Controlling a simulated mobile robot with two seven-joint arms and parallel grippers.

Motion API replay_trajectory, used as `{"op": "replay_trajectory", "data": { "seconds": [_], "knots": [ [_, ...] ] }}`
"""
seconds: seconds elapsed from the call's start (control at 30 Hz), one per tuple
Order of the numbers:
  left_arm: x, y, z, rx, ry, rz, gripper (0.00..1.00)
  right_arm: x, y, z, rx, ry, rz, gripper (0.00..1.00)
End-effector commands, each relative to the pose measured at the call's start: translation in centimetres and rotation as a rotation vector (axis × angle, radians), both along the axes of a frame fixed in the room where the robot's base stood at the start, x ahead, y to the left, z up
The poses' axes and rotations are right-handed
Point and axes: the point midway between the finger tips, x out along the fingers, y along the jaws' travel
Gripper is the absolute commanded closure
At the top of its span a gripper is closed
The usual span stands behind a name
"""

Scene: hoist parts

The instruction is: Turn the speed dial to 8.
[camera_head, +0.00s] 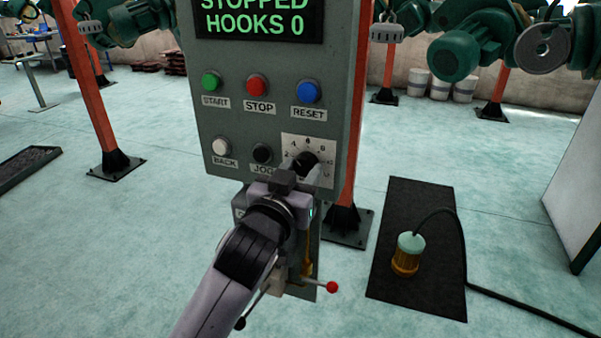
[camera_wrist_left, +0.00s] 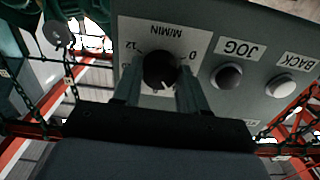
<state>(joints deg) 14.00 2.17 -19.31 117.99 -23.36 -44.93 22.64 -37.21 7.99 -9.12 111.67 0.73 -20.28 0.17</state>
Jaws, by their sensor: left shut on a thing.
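The speed dial (camera_head: 306,159) is a black round knob on a white scale plate (camera_head: 326,143) at the lower right of the grey control panel. The dial also shows in the left wrist view (camera_wrist_left: 159,68), upside down, with M/MIN on its plate. My left gripper (camera_head: 303,172) is at the dial, with a finger (camera_wrist_left: 129,84) on one side and the other finger on the opposite side. It is shut on the knob. The fingers hide part of the scale, and I cannot tell which number the dial points at. My right gripper is not in view.
START (camera_head: 211,82), STOP (camera_head: 257,85) and RESET (camera_head: 308,92) buttons sit above. BACK (camera_head: 221,146) and JOG (camera_head: 262,153) are left of the dial. The display (camera_head: 258,17) reads STOPPED, HOOKS 0. A red-knobbed lever (camera_head: 332,287) is below.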

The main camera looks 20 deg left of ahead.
Motion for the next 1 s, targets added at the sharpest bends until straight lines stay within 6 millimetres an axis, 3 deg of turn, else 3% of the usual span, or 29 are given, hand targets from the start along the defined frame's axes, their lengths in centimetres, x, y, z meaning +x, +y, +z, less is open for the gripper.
{"op": "replay_trajectory", "data": {
  "seconds": [0.37,1.0],
  "knots": [
    [0.00,0.03,0.06,0.225,-0.009,-0.001,0.88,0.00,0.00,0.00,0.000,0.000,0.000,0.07],
    [-0.01,0.14,0.11,0.832,-0.030,-0.001,0.88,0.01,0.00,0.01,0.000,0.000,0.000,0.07]
  ]
}}
